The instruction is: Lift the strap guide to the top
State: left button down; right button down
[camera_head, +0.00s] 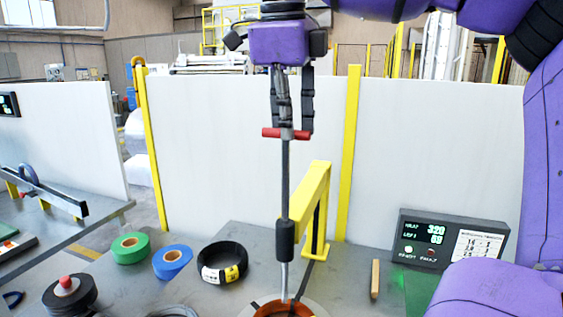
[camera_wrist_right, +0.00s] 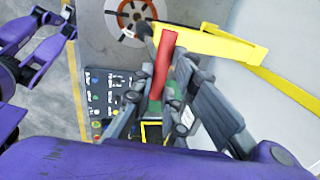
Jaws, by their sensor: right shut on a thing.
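The strap guide (camera_head: 285,180) is a long, thin grey rod with a red crossbar near its top and a dark sleeve low down. It stands nearly upright in the head view. My right gripper (camera_head: 291,112) is shut on its upper part, just above the crossbar. The red crossbar (camera_wrist_right: 163,66) also shows between the fingers in the right wrist view. The rod's lower tip reaches over an orange-rimmed round piece (camera_head: 283,307), cut off by the frame edge; contact is unclear. My left gripper (camera_wrist_right: 58,22) appears only partly at the wrist view's upper left.
A yellow post with an arm (camera_head: 318,200) stands close to the right of the rod. A black coil (camera_head: 222,263), blue roll (camera_head: 172,261) and green roll (camera_head: 130,248) lie on the left. A display box (camera_head: 448,241) stands right. White panels (camera_head: 240,150) close off the back.

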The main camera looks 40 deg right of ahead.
jog(key=v, duration=0.2)
jog(key=d+v, duration=0.1)
jog(key=v, duration=0.4)
jog(key=shift+w+d+r, duration=0.15)
jog(key=shift+w+r, duration=0.15)
jog(key=shift+r, duration=0.25)
jog(key=c, duration=1.7)
grip_release()
jog(key=shift+c, duration=0.2)
jog(key=v, duration=0.7)
jog(key=shift+s, duration=0.1)
